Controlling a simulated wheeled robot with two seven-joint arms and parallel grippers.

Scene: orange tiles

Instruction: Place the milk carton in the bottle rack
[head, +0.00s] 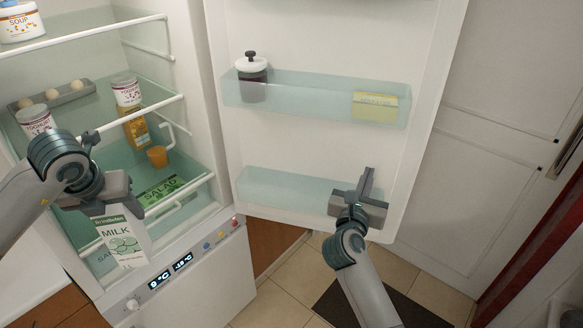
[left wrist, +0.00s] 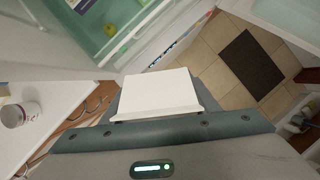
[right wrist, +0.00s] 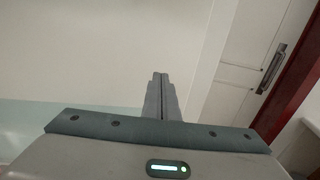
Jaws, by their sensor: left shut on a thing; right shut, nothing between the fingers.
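The milk carton (head: 121,240) is white with a green label and hangs from my left gripper (head: 108,208), which is shut on it in front of the fridge. In the left wrist view the carton (left wrist: 153,92) shows as a white block between the fingers. The lower door shelf (head: 290,190), a pale green bin that looks like the bottle rack, is on the open fridge door and looks empty. My right gripper (head: 366,184) is shut and empty at the right end of that shelf. It also shows in the right wrist view (right wrist: 160,78).
The tiled floor has a dark mat (left wrist: 250,64).

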